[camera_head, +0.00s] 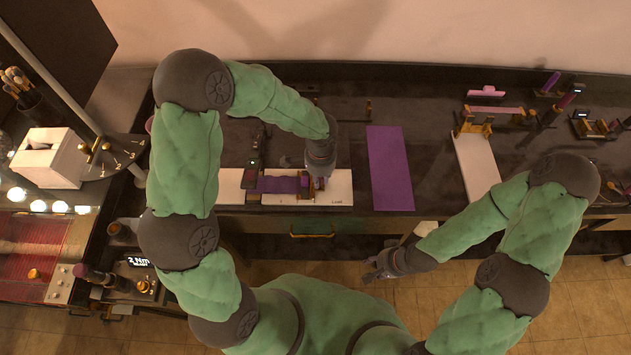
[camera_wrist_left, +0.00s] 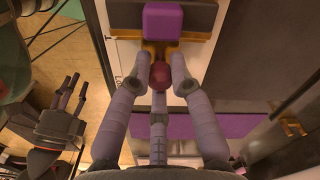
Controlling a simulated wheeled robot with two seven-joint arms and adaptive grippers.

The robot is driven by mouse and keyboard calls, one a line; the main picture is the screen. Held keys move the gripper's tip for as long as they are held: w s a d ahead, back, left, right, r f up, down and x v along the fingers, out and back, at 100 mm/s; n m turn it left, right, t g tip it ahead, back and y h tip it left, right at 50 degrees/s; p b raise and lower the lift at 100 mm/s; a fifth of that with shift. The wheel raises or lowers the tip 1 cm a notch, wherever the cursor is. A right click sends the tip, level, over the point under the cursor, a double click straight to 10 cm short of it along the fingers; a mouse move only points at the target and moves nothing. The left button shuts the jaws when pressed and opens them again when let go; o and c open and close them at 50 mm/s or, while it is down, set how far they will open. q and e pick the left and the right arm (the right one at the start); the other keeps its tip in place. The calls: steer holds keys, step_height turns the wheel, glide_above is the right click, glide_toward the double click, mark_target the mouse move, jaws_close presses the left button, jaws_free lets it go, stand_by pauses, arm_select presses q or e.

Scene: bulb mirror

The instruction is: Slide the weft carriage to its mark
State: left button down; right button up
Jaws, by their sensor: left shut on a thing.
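The weft carriage, a purple block on a brass-coloured base (camera_wrist_left: 163,22), sits on a white strip (camera_head: 231,186). A "Load" label shows near the strip's right end in the head view. My left gripper (camera_head: 318,180) reaches down over the carriage and hides part of it. In the left wrist view its fingers (camera_wrist_left: 158,82) are shut on the carriage's dark red knob (camera_wrist_left: 158,72). A purple piece (camera_head: 280,184) lies along the strip, left of the gripper. My right gripper (camera_head: 378,266) is empty, fingers spread, in front of the table; it also shows in the left wrist view (camera_wrist_left: 68,92).
A flat purple panel (camera_head: 389,168) lies right of the strip. Farther right is a white board (camera_head: 476,168) with a brass stand. A small dark device (camera_head: 254,165) stands at the strip's left. A white tissue box (camera_head: 48,158) stands far left.

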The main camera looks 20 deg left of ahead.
mark_target(303, 179)
arm_select(q)
steer(key=shift+s+a, duration=0.25)
steer(key=shift+a, duration=0.55)
steer(key=shift+s+a, duration=0.2)
steer(key=shift+a, duration=0.65)
steer(key=shift+s+a, duration=0.25)
steer(key=shift+a, duration=0.55)
steer(key=c, duration=0.9)
jaws_free()
steer(key=shift+r+p, duration=2.8)
steer(key=shift+r, duration=0.75)
steer(key=shift+f, duration=0.1)
